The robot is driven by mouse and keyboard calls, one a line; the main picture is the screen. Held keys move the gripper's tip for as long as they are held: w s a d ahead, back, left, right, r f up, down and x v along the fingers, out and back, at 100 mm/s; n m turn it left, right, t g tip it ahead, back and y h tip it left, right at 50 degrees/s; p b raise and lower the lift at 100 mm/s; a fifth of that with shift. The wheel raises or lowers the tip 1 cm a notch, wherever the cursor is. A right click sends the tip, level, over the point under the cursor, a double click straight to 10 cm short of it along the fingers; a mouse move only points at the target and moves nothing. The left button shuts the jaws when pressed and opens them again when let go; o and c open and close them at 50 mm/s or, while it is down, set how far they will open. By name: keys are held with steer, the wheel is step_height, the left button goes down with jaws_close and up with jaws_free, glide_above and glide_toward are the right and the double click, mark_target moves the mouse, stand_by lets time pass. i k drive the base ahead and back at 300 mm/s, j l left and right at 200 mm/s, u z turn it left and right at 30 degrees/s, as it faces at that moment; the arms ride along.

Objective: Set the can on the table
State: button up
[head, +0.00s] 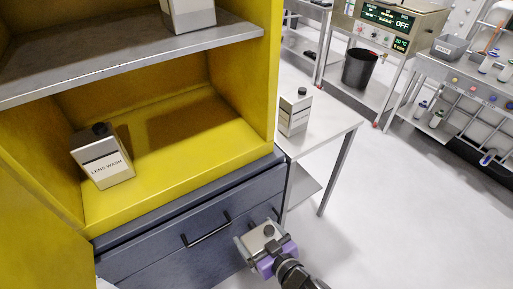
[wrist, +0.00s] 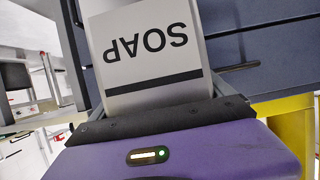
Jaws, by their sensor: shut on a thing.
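The can held by my gripper (head: 264,250) is a pale rectangular can (head: 258,234) with a dark cap. In the wrist view the can (wrist: 145,45) fills the top middle, with the label SOAP upside down and a black stripe. My gripper is shut on it, in front of the blue-grey drawers at the bottom of the head view. The white table (head: 328,122) stands to the right of the yellow cabinet, farther back than my gripper.
Another grey and white can (head: 294,113) stands on the table near the cabinet side. A LENS WASH can (head: 104,158) is inside the yellow cabinet (head: 190,155), and another can (head: 188,14) is on its shelf (head: 130,55). The table's front right is bare. Drawer handles (head: 207,229) stick out beside my gripper.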

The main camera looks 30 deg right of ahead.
mark_target(324, 113)
steer(key=l+z, duration=0.1)
steer(key=l, duration=0.4)
steer(key=i+l+z, duration=0.1)
steer(key=l, duration=0.4)
steer(key=i+l+z, duration=0.1)
steer(key=l, duration=0.4)
